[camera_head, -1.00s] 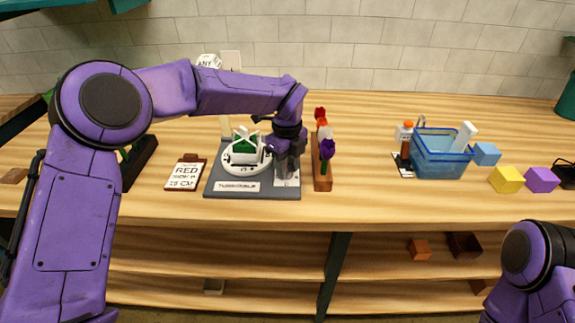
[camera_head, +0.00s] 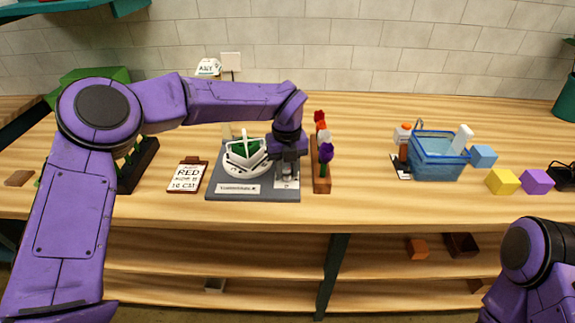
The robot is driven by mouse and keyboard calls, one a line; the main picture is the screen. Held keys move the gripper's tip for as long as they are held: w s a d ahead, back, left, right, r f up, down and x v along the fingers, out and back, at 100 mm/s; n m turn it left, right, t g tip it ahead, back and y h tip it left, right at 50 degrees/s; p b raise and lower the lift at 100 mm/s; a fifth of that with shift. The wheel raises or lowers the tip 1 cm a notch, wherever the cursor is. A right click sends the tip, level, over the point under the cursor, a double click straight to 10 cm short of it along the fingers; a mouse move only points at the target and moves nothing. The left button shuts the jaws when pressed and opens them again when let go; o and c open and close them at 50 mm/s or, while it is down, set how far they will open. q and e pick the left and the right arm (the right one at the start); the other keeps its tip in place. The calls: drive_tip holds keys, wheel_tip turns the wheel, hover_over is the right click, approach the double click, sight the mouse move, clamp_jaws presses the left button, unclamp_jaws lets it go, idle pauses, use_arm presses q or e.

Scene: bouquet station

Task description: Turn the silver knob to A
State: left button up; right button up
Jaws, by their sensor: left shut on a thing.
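A grey turntable station (camera_head: 226,196) stands on the bench, with a label on its front edge. On it is a white round turntable (camera_head: 236,168) bearing a white holder with a green inside (camera_head: 245,150). My left gripper (camera_head: 286,174) points down over the right part of the station. It is shut at the knob's place there, and the silver knob (camera_head: 286,183) is mostly hidden by the fingers. A small white label with dark marks (camera_head: 281,184) shows beside it, but its letters are too small to read. My right arm is at the lower right; its gripper is out of view.
A clipboard card (camera_head: 186,177) lies left of the station. A wooden rack with flowers (camera_head: 321,178) stands close to its right. Farther right are a blue basket (camera_head: 438,165) and yellow (camera_head: 502,181), purple (camera_head: 537,181) and blue blocks (camera_head: 483,156). Bench between rack and basket is clear.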

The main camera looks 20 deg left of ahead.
sight(287, 171)
use_arm(q)
drive_tip(key=m+p, duration=0.1)
drive_tip(key=m, duration=0.2)
drive_tip(key=m+p, duration=0.2)
drive_tip(key=m, duration=0.1)
drive_tip(key=shift+r+m, duration=0.2)
drive_tip(key=shift+m, duration=0.1)
drive_tip(key=m+p, duration=0.3)
drive_tip(key=m, duration=0.1)
drive_tip(key=shift+w+m, duration=0.1)
drive_tip(key=shift+m, duration=0.3)
drive_tip(key=shift+f, duration=0.1)
drive_tip(key=o, duration=1)
drive_tip(key=shift+f, duration=0.1)
drive_tip(key=shift+o, duration=0.2)
drive_tip(key=shift+r, duration=0.5)
wheel_tip(287, 171, up, 10)
drive_tip(key=b, duration=0.2)
drive_tip(key=shift+f, duration=0.2)
